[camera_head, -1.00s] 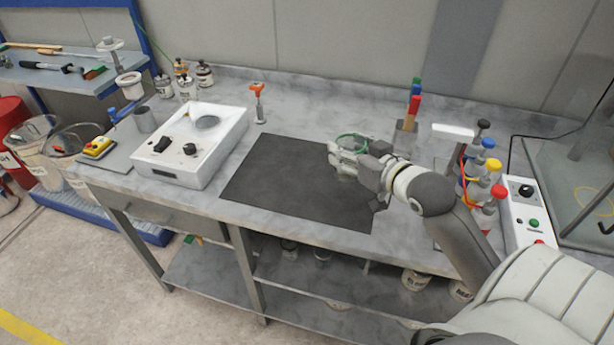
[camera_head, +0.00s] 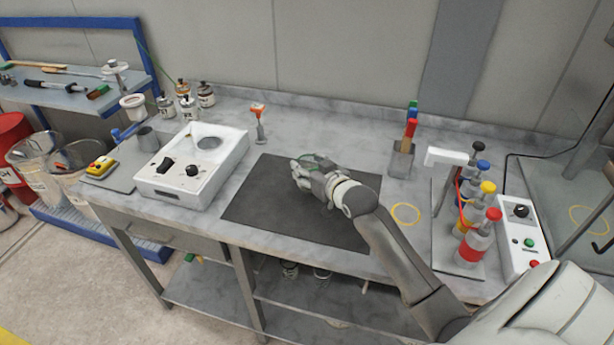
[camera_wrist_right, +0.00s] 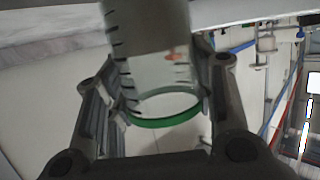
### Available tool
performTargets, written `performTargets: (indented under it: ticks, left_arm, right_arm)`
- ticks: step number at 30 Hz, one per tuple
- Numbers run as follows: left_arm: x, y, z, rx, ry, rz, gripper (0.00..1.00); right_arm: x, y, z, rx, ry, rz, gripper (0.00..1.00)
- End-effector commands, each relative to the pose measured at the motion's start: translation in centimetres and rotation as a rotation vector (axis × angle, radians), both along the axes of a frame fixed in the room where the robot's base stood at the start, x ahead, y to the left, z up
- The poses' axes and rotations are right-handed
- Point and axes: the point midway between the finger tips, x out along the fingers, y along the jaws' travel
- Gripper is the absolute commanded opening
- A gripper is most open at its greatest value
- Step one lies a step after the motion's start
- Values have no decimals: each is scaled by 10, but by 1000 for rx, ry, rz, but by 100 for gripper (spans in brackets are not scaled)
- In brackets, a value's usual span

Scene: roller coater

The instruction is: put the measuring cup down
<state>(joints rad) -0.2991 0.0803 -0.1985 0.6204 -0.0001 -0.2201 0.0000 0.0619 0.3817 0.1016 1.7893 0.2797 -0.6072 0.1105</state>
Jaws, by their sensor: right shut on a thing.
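The measuring cup (camera_wrist_right: 160,75) is clear, with dark graduation marks and a green rim. In the right wrist view it sits between the two fingers of my right gripper (camera_wrist_right: 160,105), which is shut on it. In the head view my right gripper (camera_head: 308,172) is over the dark mat (camera_head: 270,215) on the bench. A bit of the cup's green rim (camera_head: 318,157) shows there; my gripper hides most of the cup. I cannot tell whether the cup touches the mat. My left gripper is not in view.
A white device with knobs (camera_head: 190,168) stands left of the mat. An orange-topped tool (camera_head: 259,122) stands behind it. A yellow ring (camera_head: 405,214) is marked on the bench right of the mat. Several colour-capped bottles (camera_head: 478,240) stand farther right. The mat's front part is clear.

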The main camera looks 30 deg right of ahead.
Motion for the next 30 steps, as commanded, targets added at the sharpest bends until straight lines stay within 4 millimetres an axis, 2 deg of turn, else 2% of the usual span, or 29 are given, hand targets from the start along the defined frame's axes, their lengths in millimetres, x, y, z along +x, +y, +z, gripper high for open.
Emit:
performTargets:
  ticks: [5,12,23,24,29,30]
  left_arm:
    - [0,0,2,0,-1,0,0]
    - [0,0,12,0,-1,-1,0]
    - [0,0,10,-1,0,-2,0]
    - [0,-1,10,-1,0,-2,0]
    - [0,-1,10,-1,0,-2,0]
    - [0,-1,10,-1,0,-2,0]
  right_arm:
    - [8,2,-8,2,-1,-1,18]
    - [8,2,-36,0,-1,1,18]
    - [7,2,-41,0,-2,1,18]
    - [7,2,-43,0,0,1,51]
    - [7,2,-42,0,0,1,71]
    - [7,2,-42,0,0,1,71]
